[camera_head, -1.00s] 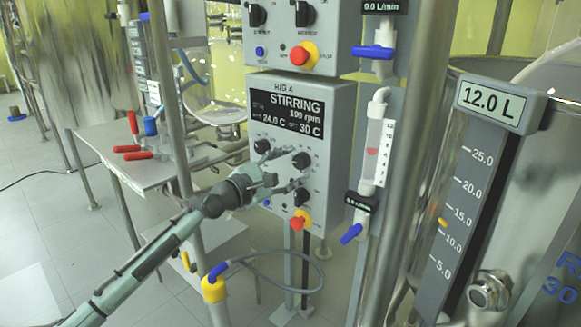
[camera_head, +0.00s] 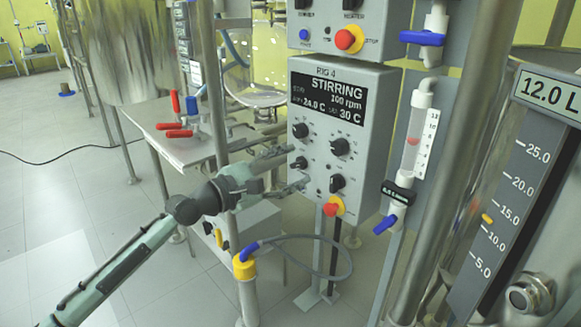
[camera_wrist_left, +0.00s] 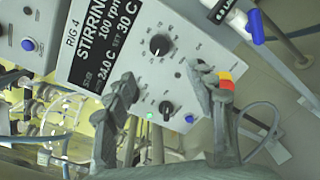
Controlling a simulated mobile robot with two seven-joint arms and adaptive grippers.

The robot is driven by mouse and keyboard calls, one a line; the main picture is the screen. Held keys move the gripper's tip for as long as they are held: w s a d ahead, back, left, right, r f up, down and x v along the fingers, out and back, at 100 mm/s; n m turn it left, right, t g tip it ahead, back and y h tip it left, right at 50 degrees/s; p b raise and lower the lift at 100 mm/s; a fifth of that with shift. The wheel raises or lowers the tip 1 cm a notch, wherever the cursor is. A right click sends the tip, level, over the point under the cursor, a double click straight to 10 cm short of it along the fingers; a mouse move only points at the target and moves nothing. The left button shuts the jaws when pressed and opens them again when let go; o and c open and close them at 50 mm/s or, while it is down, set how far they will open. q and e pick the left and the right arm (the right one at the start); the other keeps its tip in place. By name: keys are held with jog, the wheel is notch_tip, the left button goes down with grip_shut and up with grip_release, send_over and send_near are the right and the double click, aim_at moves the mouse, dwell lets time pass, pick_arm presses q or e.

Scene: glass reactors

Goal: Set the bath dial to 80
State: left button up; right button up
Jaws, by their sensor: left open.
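The grey RIG 4 control box (camera_head: 375,110) has a screen (camera_head: 329,98) reading STIRRING, 100 rpm, 24.0 C and 30 C. Below are black dials: upper left (camera_head: 300,130), upper right (camera_head: 340,146), lower left (camera_head: 300,163) and lower right (camera_head: 337,183). Their labels are too small to tell which is the bath dial. My left gripper (camera_head: 298,167) is open and empty at the panel's left, its fingers around the lower-left dial's height. In the left wrist view, two dials (camera_wrist_left: 159,45) (camera_wrist_left: 166,108) show between the spread fingers (camera_wrist_left: 165,84). My right gripper is not in view.
A red emergency button (camera_head: 333,209) is below the dials. A flow tube with a blue valve (camera_head: 385,224) and a metal post (camera_head: 455,170) stand right of the box. A cable loops below my gripper.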

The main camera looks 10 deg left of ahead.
aim_at(336, 147)
pick_arm(q)
notch_tip(336, 147, down, 5)
jog(key=w+d+n+y+b, duration=0.1)
jog(key=n+b, duration=0.1)
jog(key=w+d+r+n, duration=0.1)
jog(key=w+d+n, duration=0.1)
jog(key=w+d+r+n+h+b, duration=0.1)
jog(key=w+d+r+n, duration=0.1)
jog(key=w, duration=0.1)
jog(key=w+d+r+n+b, duration=0.1)
jog(key=w+d+r+n, duration=0.1)
jog(key=w, duration=0.1)
jog(key=shift+w+d+r+h, duration=0.1)
jog(key=shift+w+d+h, duration=0.2)
jog(key=shift+d, duration=0.1)
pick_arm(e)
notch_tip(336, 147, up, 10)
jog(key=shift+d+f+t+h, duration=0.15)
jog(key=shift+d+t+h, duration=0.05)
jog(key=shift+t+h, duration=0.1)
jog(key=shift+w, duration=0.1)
pick_arm(q)
jog(key=c, duration=1.2)
